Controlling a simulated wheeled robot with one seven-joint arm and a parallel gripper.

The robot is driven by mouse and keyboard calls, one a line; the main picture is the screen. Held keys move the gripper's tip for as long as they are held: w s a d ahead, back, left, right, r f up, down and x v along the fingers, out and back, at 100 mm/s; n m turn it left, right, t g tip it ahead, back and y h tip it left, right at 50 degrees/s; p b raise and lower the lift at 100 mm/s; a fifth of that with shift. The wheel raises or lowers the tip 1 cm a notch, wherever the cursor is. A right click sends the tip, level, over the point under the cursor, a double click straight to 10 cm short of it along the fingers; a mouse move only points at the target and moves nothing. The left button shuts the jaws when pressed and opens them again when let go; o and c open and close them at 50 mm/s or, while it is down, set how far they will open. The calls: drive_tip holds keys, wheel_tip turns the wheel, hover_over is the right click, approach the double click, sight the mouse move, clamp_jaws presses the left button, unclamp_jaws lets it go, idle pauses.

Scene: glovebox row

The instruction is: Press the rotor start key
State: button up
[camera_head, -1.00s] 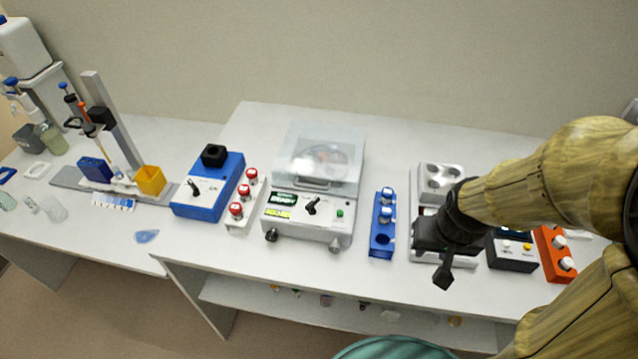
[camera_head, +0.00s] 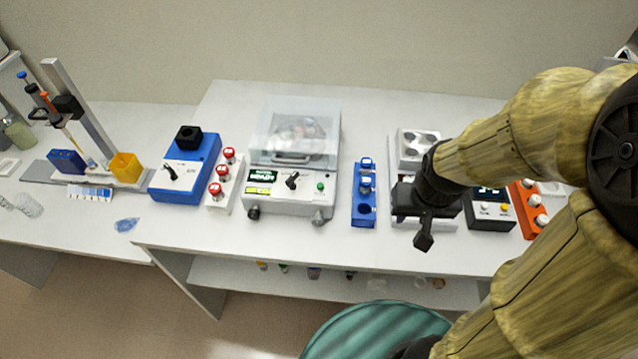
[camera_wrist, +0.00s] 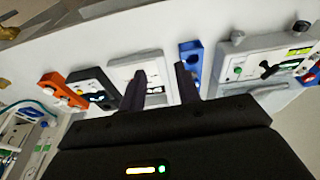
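The white centrifuge (camera_head: 285,203) stands mid-bench with its clear lid down over the rotor. Its front panel has a lit display (camera_head: 261,182), a black knob (camera_head: 292,181) and a small green key (camera_head: 320,187); no label on the key is readable. The green key also shows in the wrist view (camera_wrist: 238,70). My gripper (camera_head: 424,241) is right of the centrifuge and nearer the bench's front edge, apart from the key. In the wrist view its two fingers (camera_wrist: 164,86) stand apart with nothing between them.
Red-capped tubes stand in a white rack (camera_head: 222,195) left of the centrifuge.

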clamp_jaws()
idle(1.9)
